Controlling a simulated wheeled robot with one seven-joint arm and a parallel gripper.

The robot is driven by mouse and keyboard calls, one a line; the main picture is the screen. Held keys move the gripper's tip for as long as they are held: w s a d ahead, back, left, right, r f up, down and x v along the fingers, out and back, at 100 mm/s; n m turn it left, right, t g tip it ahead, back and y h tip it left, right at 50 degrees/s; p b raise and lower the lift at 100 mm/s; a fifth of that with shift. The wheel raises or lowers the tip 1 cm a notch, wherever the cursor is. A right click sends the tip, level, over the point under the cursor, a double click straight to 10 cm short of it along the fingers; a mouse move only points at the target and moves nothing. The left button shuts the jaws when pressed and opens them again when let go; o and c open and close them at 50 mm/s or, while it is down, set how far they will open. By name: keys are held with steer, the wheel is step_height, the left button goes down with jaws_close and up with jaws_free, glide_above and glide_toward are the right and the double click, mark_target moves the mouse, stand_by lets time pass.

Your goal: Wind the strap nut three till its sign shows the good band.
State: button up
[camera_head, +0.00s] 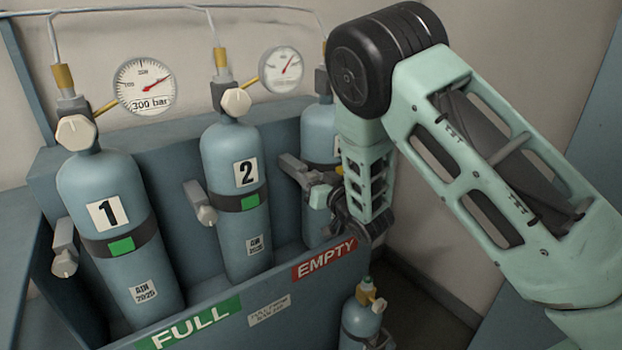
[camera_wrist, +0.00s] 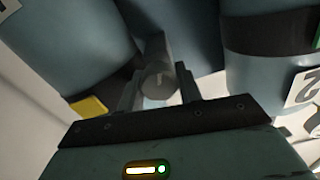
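Cylinder three (camera_head: 315,130) stands right of cylinder 2, mostly hidden behind my arm. Its strap nut (camera_wrist: 158,82) is a grey round knob, seen in the wrist view beside the dark strap. A yellow sign (camera_wrist: 88,107) sits on that strap; a bit of yellow (camera_head: 320,195) also shows in the head view. My gripper (camera_wrist: 158,88) has one finger on each side of the nut, with a thin gap appearing at both sides. It also shows in the head view (camera_head: 318,180), where its hold on the nut is hidden.
Cylinder 1 (camera_head: 110,225) and cylinder 2 (camera_head: 232,180) have green signs and stand in the blue-grey rack (camera_head: 165,160). Their strap nuts (camera_head: 65,262) (camera_head: 206,214) stick out at the left. Gauges (camera_head: 145,88) hang above. A small cylinder (camera_head: 360,318) stands below the EMPTY label.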

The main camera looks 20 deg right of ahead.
steer(key=shift+f+n+b, duration=0.2)
steer(key=shift+n+b, duration=1)
steer(key=shift+b, duration=0.3)
steer(key=shift+c, duration=0.2)
steer(key=shift+r+n+b, duration=0.2)
steer(key=shift+n+b, duration=0.35)
steer(key=shift+n, duration=0.35)
steer(key=o, duration=0.7)
steer(key=shift+s, duration=0.15)
steer(key=p+v, duration=0.9)
steer(key=v, duration=0.8)
